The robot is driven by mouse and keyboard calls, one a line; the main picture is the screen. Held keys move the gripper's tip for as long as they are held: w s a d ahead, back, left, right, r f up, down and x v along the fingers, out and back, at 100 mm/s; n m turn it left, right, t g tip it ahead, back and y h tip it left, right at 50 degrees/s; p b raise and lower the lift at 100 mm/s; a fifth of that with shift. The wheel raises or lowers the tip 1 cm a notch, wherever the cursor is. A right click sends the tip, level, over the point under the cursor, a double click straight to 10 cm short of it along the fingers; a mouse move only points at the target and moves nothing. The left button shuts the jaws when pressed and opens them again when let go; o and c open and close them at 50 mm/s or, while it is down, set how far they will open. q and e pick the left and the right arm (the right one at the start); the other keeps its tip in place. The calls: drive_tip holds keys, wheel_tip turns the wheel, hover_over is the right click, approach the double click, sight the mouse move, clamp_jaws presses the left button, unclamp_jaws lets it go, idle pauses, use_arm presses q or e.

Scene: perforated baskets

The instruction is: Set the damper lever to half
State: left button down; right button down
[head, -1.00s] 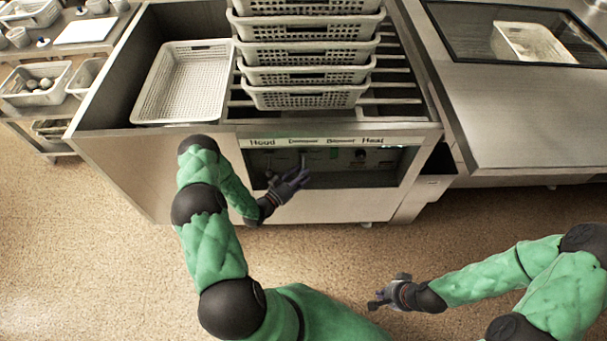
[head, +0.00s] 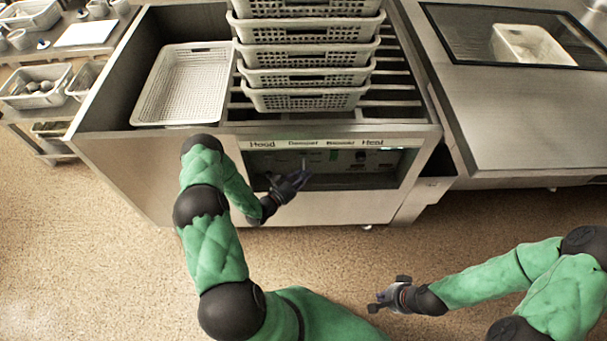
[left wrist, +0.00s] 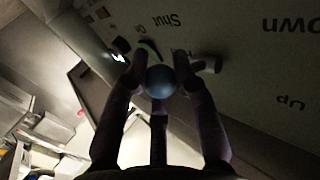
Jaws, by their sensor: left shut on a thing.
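The control panel (head: 345,182) is recessed in the front of the steel unit, under labels reading Hood, Damper, Blower and Heat. A thin pale lever shaft (head: 304,163) shows below the Damper label. My left gripper (head: 302,178) is at this lever. In the left wrist view, my left gripper (left wrist: 160,72) is shut on a dark blue ball knob (left wrist: 161,82), which appears to be the lever's end. The word Shut shows upside down on the panel beyond it. The lever's exact setting cannot be read. My right gripper (head: 380,301) is low over the floor, away from the panel; its jaw state is unclear.
Stacked white perforated baskets (head: 305,100) stand on the rack above the panel. An empty basket (head: 185,85) sits to their left. A green part (head: 334,155) and a dark knob (head: 361,156) are on the panel right of the lever. Open floor lies in front.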

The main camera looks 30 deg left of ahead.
sight(303, 172)
use_arm(q)
drive_tip(key=r+n+g+p, duration=0.1)
drive_tip(key=p, duration=0.1)
drive_tip(key=r+p, duration=0.1)
drive_tip(key=shift+s+d+n+g+y+p, duration=0.2)
drive_tip(key=shift+s+n+g+y+p, duration=0.1)
drive_tip(key=shift+n+g+p, duration=0.1)
drive_tip(key=shift+s+r+n+g+p, duration=0.1)
drive_tip(key=shift+r+n+g+p, duration=0.35)
drive_tip(key=shift+n+g+p, duration=0.45)
drive_tip(key=shift+d+p, duration=0.1)
drive_tip(key=shift+p, duration=0.2)
drive_tip(key=shift+s, duration=0.1)
drive_tip(key=c, duration=1)
unclamp_jaws()
drive_tip(key=shift+r, duration=0.1)
